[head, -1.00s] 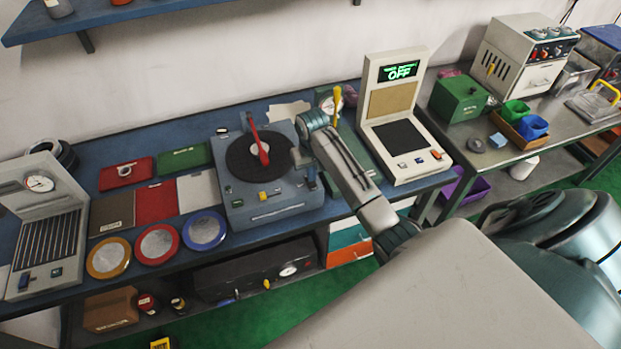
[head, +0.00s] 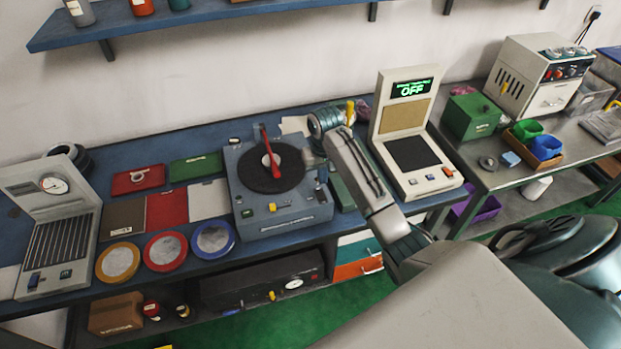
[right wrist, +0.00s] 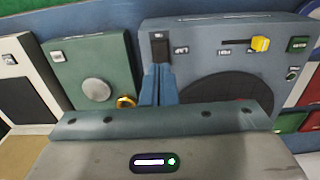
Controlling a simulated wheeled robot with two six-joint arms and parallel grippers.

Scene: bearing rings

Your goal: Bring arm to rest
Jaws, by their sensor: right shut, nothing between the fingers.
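My right arm (head: 362,180) reaches from the lower right over the blue bench, its wrist raised beside the turntable device (head: 250,215). My right gripper (head: 311,158) is mostly hidden behind the wrist in the head view. In the right wrist view its narrow blue fingers (right wrist: 158,86) are together and empty, between the turntable device (right wrist: 215,65) and a green device with a round grey disc (right wrist: 96,89). I cannot tell whether the fingers touch anything. My left gripper is not in view.
A panel reading OFF (head: 412,150) stands right of the wrist. A red lever (head: 267,145) rises from the turntable. Coloured round dishes (head: 165,251) line the bench's front edge. A metal table (head: 510,180) stands at the right.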

